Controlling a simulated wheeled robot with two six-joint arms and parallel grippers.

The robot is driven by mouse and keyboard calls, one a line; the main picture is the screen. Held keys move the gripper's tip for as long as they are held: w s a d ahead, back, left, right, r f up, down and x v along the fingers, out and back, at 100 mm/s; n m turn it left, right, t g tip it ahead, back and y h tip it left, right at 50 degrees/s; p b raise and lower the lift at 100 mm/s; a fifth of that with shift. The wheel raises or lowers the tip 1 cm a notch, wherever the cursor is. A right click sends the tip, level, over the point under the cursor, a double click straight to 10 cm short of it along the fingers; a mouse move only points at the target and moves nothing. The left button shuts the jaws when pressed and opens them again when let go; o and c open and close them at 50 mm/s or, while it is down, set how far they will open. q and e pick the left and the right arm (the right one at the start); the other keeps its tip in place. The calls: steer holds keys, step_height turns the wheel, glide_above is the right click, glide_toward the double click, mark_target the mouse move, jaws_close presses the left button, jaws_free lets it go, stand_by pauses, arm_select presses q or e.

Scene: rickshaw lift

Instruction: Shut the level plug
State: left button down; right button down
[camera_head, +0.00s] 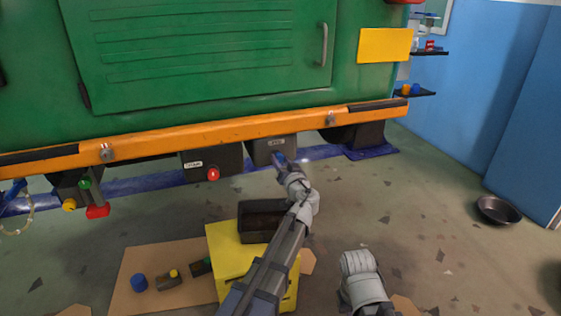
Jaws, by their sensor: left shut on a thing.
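My left gripper (281,162) reaches up to the front of a dark grey box (262,150) with a white label, under the green vehicle body. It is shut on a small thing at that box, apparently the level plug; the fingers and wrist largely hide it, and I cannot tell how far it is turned. A second dark box (205,162) to the left carries a label and a red round plug or knob (213,174). Only a pale grey part of my right arm shows at the bottom; its gripper fingers are not visible.
A yellow stand (232,268) holds an open dark tray (258,222). Left of it, a brown mat (128,285) bears a blue cap (139,283) and small parts. A dark pan (498,210) lies on the open floor at right. The orange beam (240,132) hangs low above.

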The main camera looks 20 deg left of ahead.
arm_select(q)
steer(key=m, duration=0.6)
steer(key=shift+m, duration=0.3)
steer(key=m, duration=1.2)
steer(key=shift+f+m, duration=0.1)
steer(key=shift+m, duration=0.2)
steer(key=m, duration=0.6)
steer(key=shift+m, duration=0.4)
steer(key=shift+c, duration=2.2)
jaws_free()
steer(key=shift+s+d, duration=0.1)
steer(key=v, duration=0.7)
steer(key=shift+s+d, duration=0.2)
steer(key=shift+s, duration=0.05)
